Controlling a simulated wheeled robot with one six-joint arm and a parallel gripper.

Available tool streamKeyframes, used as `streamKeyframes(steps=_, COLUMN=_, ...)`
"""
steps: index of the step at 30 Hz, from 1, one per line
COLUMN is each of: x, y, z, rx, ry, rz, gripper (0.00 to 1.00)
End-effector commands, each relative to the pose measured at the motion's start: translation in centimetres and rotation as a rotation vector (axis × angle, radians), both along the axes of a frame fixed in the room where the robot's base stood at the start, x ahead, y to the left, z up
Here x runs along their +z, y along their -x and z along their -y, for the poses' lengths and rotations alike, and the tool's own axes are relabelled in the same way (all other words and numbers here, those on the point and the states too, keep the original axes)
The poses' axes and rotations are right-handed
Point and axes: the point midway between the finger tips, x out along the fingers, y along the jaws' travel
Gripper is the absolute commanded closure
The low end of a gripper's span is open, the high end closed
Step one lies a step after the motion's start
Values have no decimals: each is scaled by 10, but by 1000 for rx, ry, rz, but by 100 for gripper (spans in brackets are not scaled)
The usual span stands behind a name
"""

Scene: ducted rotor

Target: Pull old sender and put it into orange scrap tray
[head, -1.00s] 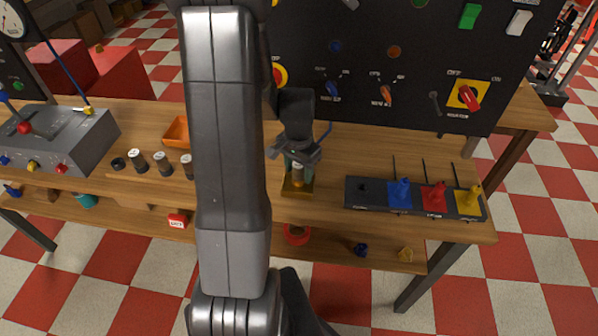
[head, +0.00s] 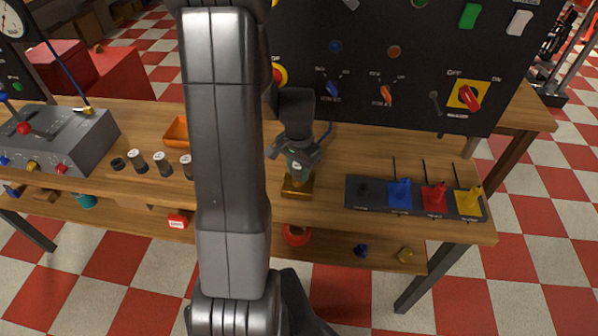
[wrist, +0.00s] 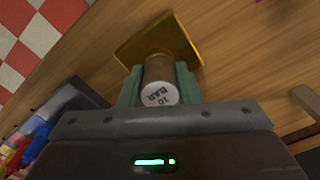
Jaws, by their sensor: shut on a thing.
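The old sender (wrist: 160,82) is a brown-grey cylinder with a white end marked "10 BAR". It stands on a brass block (wrist: 135,45), which also shows in the head view (head: 298,188) on the bench. My gripper (head: 298,165) is above the block, with its green fingers (wrist: 160,85) shut on both sides of the sender. In the head view the fingers hide most of the sender. I cannot tell whether its lower end is still seated in the block. The orange scrap tray (head: 176,131) is left of the block, partly hidden behind my arm.
Several small cylinders (head: 162,163) stand left of my arm. A grey console (head: 62,142) is at far left. A black rack with blue, red and yellow pieces (head: 375,204) is at right. A dark switch panel (head: 400,70) rises behind.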

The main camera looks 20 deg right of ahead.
Motion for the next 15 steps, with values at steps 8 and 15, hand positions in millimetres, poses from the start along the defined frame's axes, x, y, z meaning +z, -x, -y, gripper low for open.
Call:
streamKeyframes(steps=8, x=5, y=0, z=0, rx=0, ry=1, rz=0, gripper=92)
streamKeyframes(steps=15, x=10, y=0, z=0, rx=0, ry=1, rz=0, gripper=92)
